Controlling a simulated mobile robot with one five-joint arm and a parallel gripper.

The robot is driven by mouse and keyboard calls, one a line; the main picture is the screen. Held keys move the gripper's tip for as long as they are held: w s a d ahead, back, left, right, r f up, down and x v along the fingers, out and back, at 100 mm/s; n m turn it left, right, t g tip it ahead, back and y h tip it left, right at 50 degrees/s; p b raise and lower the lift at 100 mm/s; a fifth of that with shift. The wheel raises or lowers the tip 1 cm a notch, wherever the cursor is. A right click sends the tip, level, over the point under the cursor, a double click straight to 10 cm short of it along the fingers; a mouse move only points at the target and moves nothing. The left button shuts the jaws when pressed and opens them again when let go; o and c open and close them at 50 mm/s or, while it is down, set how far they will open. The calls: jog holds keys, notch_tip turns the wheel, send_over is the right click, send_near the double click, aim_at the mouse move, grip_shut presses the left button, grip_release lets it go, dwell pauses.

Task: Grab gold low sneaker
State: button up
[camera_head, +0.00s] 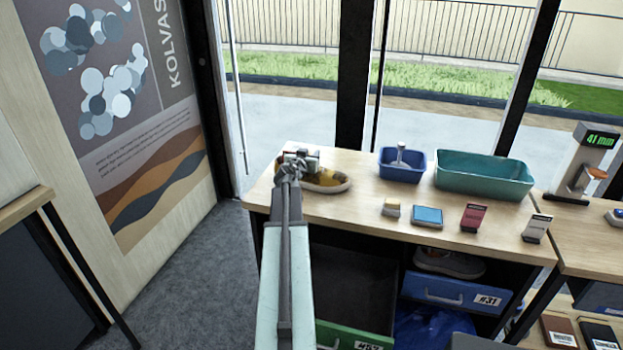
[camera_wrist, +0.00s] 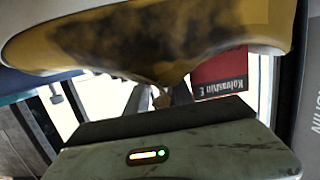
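The gold low sneaker (camera_head: 326,180) lies at the left end of the wooden table, with a pale sole and dark smudges on its yellow upper. My gripper (camera_head: 299,160) is right at the sneaker's left part and hides some of it.
On the table (camera_head: 360,210) are a blue bin (camera_head: 402,172), a teal tray (camera_head: 483,178), a small pale block (camera_head: 391,208), a blue pad (camera_head: 427,217) and a red card stand (camera_head: 473,217). An open green drawer (camera_head: 350,338) is below. Glass stands behind.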

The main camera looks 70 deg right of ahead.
grip_shut()
dwell(1.3)
